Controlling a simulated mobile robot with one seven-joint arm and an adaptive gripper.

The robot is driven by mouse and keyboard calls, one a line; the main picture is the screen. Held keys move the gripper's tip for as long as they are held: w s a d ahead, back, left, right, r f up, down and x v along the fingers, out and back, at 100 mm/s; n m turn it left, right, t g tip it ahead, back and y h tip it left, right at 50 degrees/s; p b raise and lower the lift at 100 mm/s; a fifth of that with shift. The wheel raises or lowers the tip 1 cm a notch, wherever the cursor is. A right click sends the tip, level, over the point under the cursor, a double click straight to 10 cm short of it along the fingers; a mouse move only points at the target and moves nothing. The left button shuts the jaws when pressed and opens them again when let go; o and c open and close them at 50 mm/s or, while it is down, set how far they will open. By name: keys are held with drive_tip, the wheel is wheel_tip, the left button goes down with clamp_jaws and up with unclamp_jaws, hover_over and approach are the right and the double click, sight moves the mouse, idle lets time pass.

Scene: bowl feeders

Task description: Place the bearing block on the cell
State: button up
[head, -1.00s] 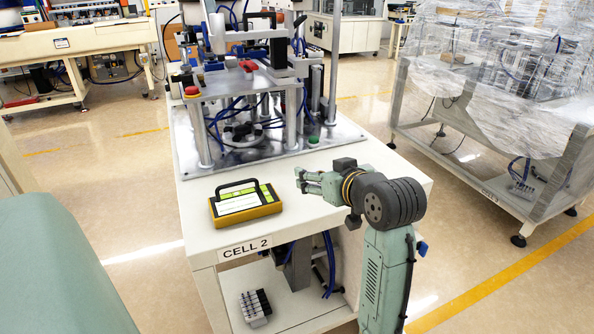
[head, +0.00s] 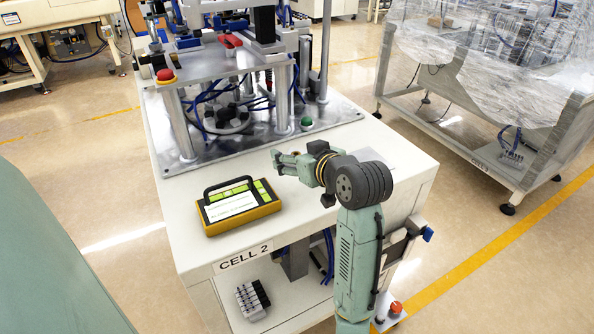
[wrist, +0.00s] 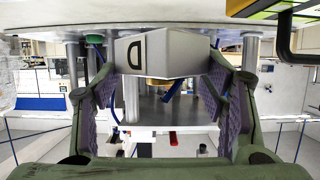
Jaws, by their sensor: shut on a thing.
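A grey metal block (wrist: 155,55) with a black letter D on one face, which I take for the bearing block, is between the fingers of my gripper (wrist: 160,75) in the wrist view. My gripper is shut on it. The wrist view is upside down, with the table along its top. In the head view my gripper (head: 277,161) reaches left over the white cell table (head: 295,212), which is labelled CELL 2. I cannot make out the block there. Whether it touches the table top is unclear.
A yellow pendant (head: 238,216) with a black handle lies on the table, left of my gripper. The machine on its metal base plate (head: 330,114) fills the back. A wrapped machine (head: 490,60) stands at the right.

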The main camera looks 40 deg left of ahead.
sight(296, 186)
drive_tip(key=shift+f, duration=2.7)
drive_tip(key=shift+f, duration=0.1)
drive_tip(key=shift+f, duration=0.15)
drive_tip(key=o, duration=1.1)
drive_tip(key=shift+c, duration=0.2)
drive_tip(key=shift+r, duration=0.25)
drive_tip(key=b+v, duration=0.1)
drive_tip(key=v, duration=1.1)
